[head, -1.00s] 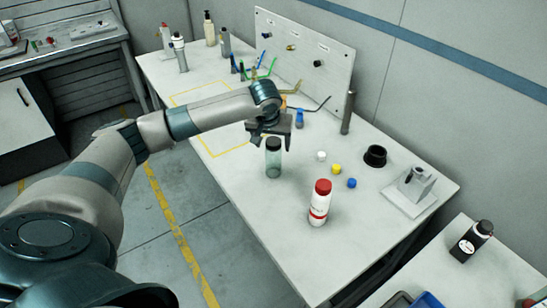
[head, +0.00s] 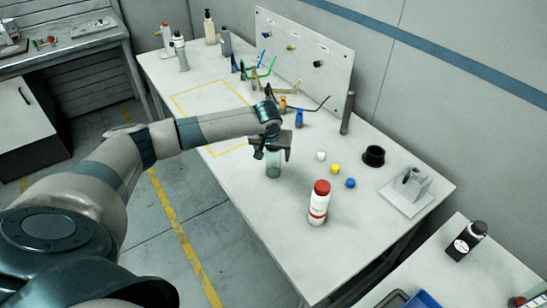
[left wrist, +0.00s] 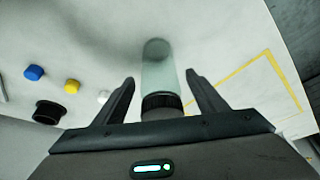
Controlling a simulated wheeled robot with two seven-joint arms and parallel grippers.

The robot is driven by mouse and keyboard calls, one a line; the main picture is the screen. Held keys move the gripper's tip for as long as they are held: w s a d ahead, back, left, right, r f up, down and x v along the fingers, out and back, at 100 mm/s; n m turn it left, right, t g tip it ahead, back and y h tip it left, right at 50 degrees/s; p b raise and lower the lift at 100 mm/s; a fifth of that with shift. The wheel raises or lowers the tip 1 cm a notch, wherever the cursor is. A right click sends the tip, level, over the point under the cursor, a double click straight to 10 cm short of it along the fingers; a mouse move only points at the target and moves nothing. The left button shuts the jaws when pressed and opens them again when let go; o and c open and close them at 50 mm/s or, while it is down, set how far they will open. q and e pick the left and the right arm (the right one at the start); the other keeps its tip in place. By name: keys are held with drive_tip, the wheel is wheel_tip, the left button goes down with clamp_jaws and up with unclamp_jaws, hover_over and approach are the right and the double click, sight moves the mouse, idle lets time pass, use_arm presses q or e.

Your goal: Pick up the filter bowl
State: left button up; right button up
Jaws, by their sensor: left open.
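The filter bowl (head: 273,168) looks like a clear greenish cylinder with a dark top, standing upright on the white table. My left gripper (head: 270,150) is directly above it and hides its top in the head view. In the left wrist view the bowl (left wrist: 160,75) lies between the two open fingers (left wrist: 159,90), its dark ribbed end (left wrist: 161,104) near the palm. A gap shows on both sides, so the fingers are not closed on it. My right gripper is not in view.
A white bottle with a red cap (head: 319,203) stands to the right of the bowl. White, yellow and blue caps (head: 350,183) and a black ring (head: 374,156) lie beyond. A yellow-outlined area (head: 215,95) is clear. A panel (head: 305,55) stands at the back.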

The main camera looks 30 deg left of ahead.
use_arm(q)
drive_tip(key=shift+x, duration=0.75)
drive_tip(key=shift+c, duration=0.3)
drive_tip(key=c, duration=1.1)
drive_tip(key=shift+c, duration=0.2)
drive_tip(key=shift+r, duration=0.1)
drive_tip(key=shift+r+b, duration=0.4)
drive_tip(key=shift+r, duration=0.35)
drive_tip(key=w+d+r+b, duration=0.3)
drive_tip(key=d+r+b, duration=0.1)
drive_tip(key=d+r, duration=0.5)
drive_tip(key=shift+w+d+r+b, duration=0.2)
drive_tip(key=shift+d+b, duration=0.1)
drive_tip(key=shift+d, duration=0.8)
